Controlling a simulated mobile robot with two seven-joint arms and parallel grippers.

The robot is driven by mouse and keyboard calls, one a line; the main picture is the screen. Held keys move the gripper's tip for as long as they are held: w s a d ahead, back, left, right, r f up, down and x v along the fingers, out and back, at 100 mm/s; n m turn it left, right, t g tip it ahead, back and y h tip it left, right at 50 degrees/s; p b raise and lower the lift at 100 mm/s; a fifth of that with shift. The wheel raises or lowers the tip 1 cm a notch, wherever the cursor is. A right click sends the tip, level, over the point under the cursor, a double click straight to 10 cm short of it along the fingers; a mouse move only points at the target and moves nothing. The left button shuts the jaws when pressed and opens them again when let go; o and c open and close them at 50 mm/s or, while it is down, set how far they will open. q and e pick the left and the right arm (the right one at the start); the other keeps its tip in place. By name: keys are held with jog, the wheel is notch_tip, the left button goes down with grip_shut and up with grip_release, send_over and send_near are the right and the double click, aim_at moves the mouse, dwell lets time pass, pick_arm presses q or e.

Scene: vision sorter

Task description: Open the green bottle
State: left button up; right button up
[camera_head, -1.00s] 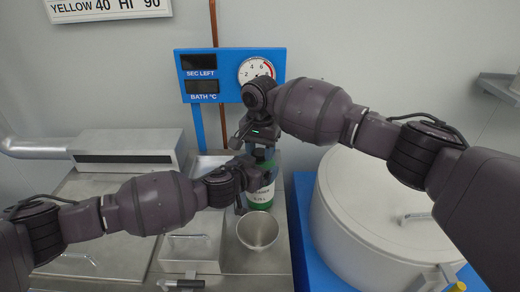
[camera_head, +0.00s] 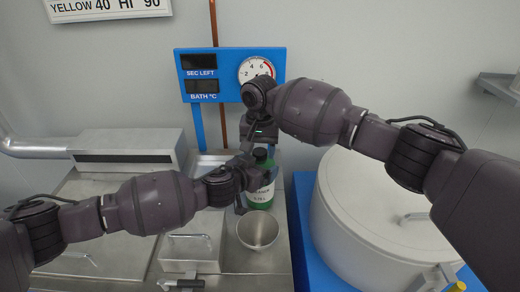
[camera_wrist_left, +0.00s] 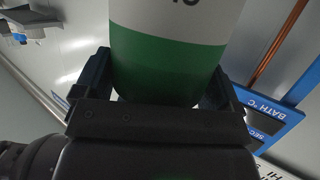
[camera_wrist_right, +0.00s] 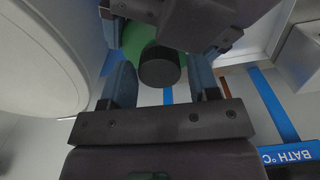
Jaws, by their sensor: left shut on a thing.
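The green bottle (camera_head: 261,197) with a white label stands upright behind the steel bowl. My left gripper (camera_head: 250,180) is shut on its body from the left. The left wrist view shows the bottle's green lower part (camera_wrist_left: 165,68) between the two fingers (camera_wrist_left: 160,85). My right gripper (camera_head: 260,137) is above the bottle. In the right wrist view the bottle's black cap (camera_wrist_right: 160,70) shows between the open fingers (camera_wrist_right: 163,85), with a gap on each side. Part of my left gripper covers much of the bottle in that view.
A steel bowl (camera_head: 258,231) stands in front of the bottle. A blue panel with displays and a dial (camera_head: 228,72) stands behind. A large white round vessel (camera_head: 365,225) is on the right. A lidded steel container (camera_head: 190,250) is left of the bowl.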

jog(key=shift+o, duration=0.8)
jog(key=shift+r, duration=2.35)
jog(key=shift+c, duration=0.3)
notch_tip(320, 180, up, 3)
jog(key=m, duration=0.3)
jog(key=shift+m, duration=0.3)
jog(key=shift+f, duration=3.85)
jog(key=c, duration=1)
jog(key=shift+o, duration=0.2)
jog(key=shift+n, duration=1.8)
